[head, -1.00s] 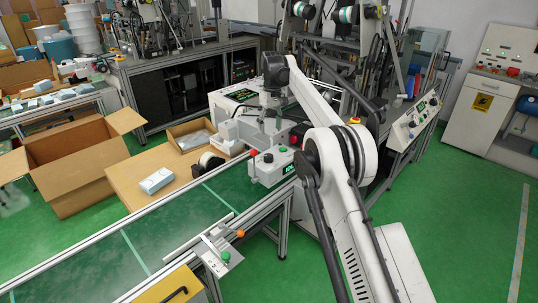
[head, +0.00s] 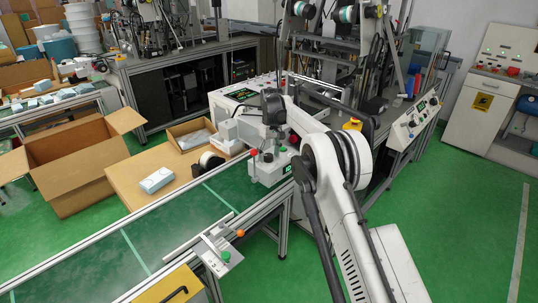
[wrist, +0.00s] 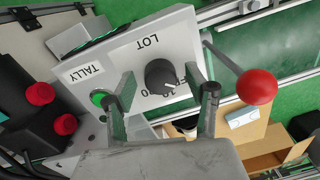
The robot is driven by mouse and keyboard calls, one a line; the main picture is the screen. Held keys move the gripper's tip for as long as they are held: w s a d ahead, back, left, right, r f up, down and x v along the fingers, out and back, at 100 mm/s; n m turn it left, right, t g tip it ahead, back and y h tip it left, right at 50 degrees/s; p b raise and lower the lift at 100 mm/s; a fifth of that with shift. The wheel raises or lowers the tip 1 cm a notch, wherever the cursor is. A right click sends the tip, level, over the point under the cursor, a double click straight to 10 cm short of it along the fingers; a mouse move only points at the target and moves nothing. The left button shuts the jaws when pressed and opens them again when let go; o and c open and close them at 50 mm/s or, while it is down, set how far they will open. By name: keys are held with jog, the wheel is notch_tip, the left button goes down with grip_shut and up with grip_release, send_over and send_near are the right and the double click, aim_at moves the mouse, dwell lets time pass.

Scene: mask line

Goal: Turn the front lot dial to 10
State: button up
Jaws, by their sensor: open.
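The lot dial (wrist: 160,76) is a dark round knob on a light panel (wrist: 128,52) marked LOT. Its white pointer mark faces the lower right in the wrist view, near partly covered lettering; I cannot read its exact setting. My gripper (wrist: 158,84) is open, with one finger on each side of the dial and gaps visible between them. The fingers hide part of the scale. In the head view, my gripper (head: 268,147) is over the grey station box (head: 266,173) beside the conveyor; the dial is too small to make out there.
A lever with a red ball (wrist: 257,86) stands right of the dial in the wrist view. A green button (wrist: 101,97) by the TALLY label is close to my left finger. Red knobs (wrist: 40,93) are farther left. The green conveyor (head: 170,225) is mostly clear.

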jog(key=c, duration=1.1)
jog(key=shift+m, duration=0.3)
jog(key=m+b, duration=0.2)
jog(key=m, duration=0.2)
jog(key=shift+b, duration=0.35)
jog(key=m+b, duration=0.1)
jog(key=m, duration=0.4)
jog(key=shift+a+t, duration=0.1)
jog(key=shift+t, duration=0.2)
jog(key=o, duration=1.1)
